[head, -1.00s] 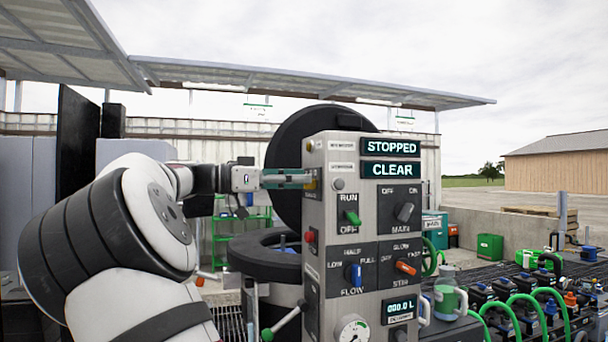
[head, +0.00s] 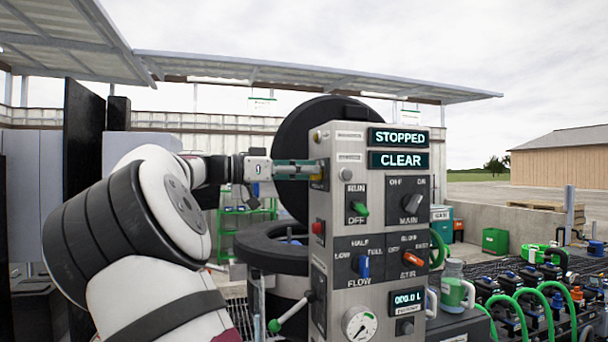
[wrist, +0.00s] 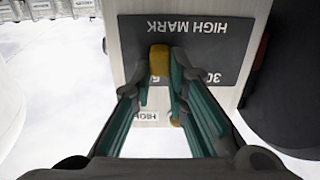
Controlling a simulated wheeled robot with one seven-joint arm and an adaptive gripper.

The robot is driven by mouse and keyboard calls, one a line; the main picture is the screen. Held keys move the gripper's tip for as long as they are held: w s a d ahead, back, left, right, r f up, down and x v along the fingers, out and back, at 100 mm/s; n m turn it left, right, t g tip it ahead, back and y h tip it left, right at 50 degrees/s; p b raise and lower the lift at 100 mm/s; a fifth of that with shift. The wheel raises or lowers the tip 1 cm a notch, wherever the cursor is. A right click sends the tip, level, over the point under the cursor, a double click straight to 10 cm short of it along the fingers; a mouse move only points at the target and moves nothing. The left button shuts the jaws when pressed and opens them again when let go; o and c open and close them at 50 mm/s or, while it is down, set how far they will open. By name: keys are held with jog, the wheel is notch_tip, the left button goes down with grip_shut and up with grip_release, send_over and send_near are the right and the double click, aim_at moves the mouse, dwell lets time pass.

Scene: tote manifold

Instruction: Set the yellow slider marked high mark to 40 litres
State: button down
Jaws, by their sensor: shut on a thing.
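The yellow slider (wrist: 159,60) sits on a dark plate (wrist: 205,42) marked HIGH MARK, which appears upside down in the wrist view. My gripper (wrist: 160,88) has its green fingers shut on the slider, one on each side. In the head view, my gripper (head: 310,172) reaches the left side of the grey control panel (head: 335,210), and the slider itself is hard to make out.
The panel's front has STOPPED and CLEAR displays (head: 397,148), several knobs and a gauge (head: 360,324). A red button (head: 318,228) and a green-tipped lever (head: 290,312) are below my gripper. A round black lid (head: 300,130) stands behind the panel.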

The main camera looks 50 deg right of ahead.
jog(key=shift+w+d+b, duration=0.35)
jog(key=shift+w+b, duration=0.15)
jog(key=shift+w, duration=0.05)
jog(key=shift+w+d+b, duration=0.3)
jog(key=shift+w+b, duration=0.15)
jog(key=shift+w, duration=0.1)
jog(key=c, duration=1.6)
grip_release()
jog(key=shift+o, duration=0.2)
jog(key=shift+a, duration=0.1)
jog(key=v, duration=1.2)
jog(key=shift+s, duration=0.15)
